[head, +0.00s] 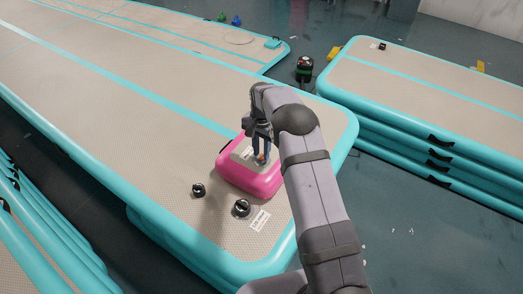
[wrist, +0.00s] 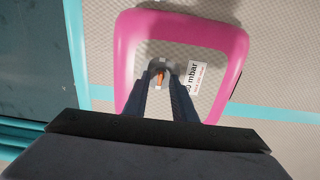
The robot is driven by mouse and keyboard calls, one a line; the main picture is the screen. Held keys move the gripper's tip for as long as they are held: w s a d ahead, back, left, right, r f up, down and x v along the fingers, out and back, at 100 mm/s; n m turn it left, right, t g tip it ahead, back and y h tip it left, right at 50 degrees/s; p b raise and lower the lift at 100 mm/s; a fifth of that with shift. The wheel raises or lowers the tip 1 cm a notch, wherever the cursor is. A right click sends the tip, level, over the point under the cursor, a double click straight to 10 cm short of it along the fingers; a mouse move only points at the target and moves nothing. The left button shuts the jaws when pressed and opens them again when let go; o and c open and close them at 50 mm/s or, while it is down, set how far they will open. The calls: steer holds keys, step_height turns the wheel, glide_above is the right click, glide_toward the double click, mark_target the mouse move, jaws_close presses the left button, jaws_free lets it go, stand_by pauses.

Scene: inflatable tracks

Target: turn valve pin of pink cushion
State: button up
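The pink cushion (head: 246,180) is a small block with pink sides and a grey top, lying on the large turquoise-edged track. Its pink rim (wrist: 235,40) fills the middle of the wrist view, with a white "mbar" label (wrist: 195,77) on top. An orange valve pin (wrist: 160,77) shows in a pale round valve between my fingertips; a bit of orange also shows in the head view (head: 261,157). My gripper (head: 260,160) points down over the cushion top. Its fingers (wrist: 163,82) are apart on either side of the pin, and contact with it cannot be told.
Two black valve caps (head: 198,190) (head: 242,208) and a white label (head: 260,219) lie on the track (head: 150,120) in front of the cushion. A stack of tracks (head: 440,100) stands at right, with a dark pump-like device (head: 304,68) on the floor behind.

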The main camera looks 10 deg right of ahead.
steer(key=shift+f, duration=0.1)
jaws_close()
